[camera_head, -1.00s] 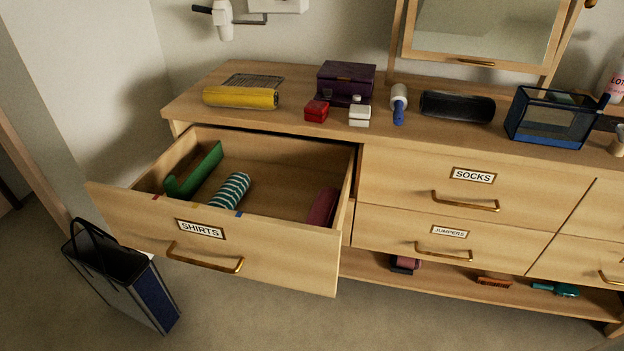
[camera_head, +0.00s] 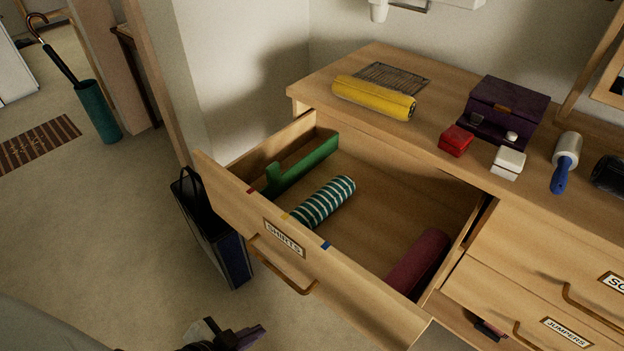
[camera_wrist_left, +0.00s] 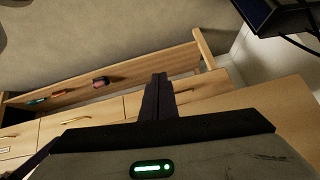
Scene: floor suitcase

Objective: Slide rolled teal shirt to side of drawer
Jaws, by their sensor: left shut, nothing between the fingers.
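The rolled teal shirt (camera_head: 322,203), striped teal and white, lies in the open drawer labelled SHIRTS (camera_head: 390,221). It lies apart from a green L-shaped piece (camera_head: 305,164) on its left, and its near end is close to the drawer front. A maroon roll (camera_head: 418,262) lies at the drawer's right side. My left gripper (camera_head: 250,335) is low at the bottom edge of the head view, outside the drawer and in front of it. In the left wrist view its fingers (camera_wrist_left: 159,88) are shut with nothing between them. My right gripper is not in view.
A dark blue bag (camera_head: 218,240) stands on the floor left of the drawer. The dresser top holds a yellow roll (camera_head: 374,98), a purple box (camera_head: 506,108), a red box (camera_head: 455,141), a white box (camera_head: 508,162) and a lint roller (camera_head: 565,162). Floor left of the bag is clear.

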